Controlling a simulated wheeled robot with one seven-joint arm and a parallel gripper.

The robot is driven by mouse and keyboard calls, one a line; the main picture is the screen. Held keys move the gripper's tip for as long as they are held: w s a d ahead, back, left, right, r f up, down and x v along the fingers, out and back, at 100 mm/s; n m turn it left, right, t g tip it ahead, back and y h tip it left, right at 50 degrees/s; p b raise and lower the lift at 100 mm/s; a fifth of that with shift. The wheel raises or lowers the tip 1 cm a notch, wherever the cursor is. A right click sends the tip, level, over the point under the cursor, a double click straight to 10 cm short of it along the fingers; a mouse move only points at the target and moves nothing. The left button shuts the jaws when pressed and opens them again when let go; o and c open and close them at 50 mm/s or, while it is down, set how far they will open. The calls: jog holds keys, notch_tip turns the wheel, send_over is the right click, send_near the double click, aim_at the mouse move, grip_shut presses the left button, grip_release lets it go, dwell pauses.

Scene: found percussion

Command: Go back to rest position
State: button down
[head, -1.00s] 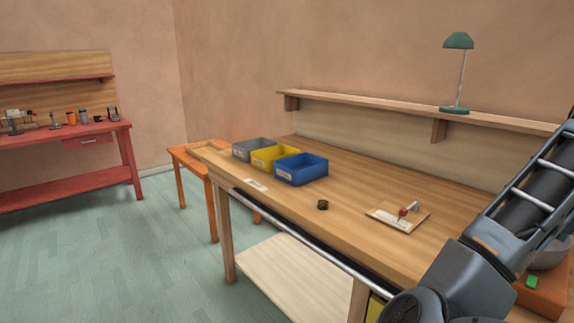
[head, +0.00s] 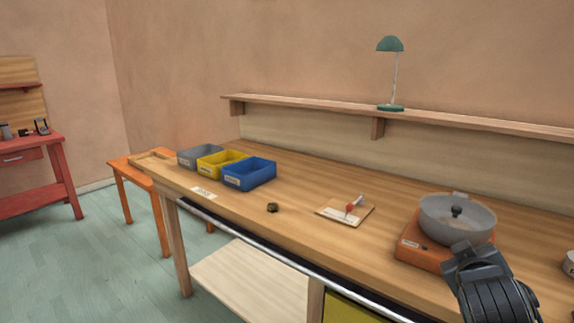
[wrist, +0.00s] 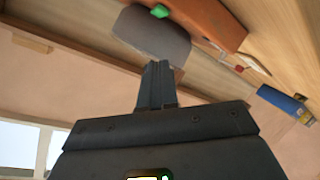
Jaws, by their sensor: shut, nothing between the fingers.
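My gripper (wrist: 157,85) shows in the wrist view with its fingers together and nothing between them. In the head view only a dark part of my arm shows at the lower right, and the fingertips are out of sight there. The arm part overlaps the front of an orange box (head: 411,247) that carries a round grey metal pan (head: 440,222). In the wrist view, the fingertips appear just below the grey pan (wrist: 145,32) in the picture; I cannot tell the gap.
On the wooden workbench (head: 320,240) are grey (head: 187,160), yellow (head: 208,168) and blue (head: 245,178) bins, a small dark round object (head: 272,208) and a board with a red-tipped item (head: 335,213). A green lamp (head: 390,46) stands on the shelf. Floor is clear at left.

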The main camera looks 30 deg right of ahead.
jog(key=s+a+f+n+t+y, duration=0.3)
jog(key=s+a+f+y, duration=0.15)
jog(key=a, duration=0.55)
jog(key=s+a+f+n+t+y, duration=0.3)
jog(key=s+a+f, duration=0.2)
jog(key=a, duration=0.5)
jog(key=s+a+r+m+y, duration=0.1)
jog(key=s+a+r+y, duration=0.1)
jog(key=s+a, duration=0.4)
jog(key=s+a+r+m+y, duration=0.1)
jog(key=s+a+r+y, duration=0.1)
jog(key=s+a, duration=0.5)
jog(key=shift+s+r+m+t+y, duration=0.3)
jog(key=shift+s+t+y, duration=0.1)
jog(key=shift+s, duration=0.75)
jog(key=c, duration=1.9)
grip_release()
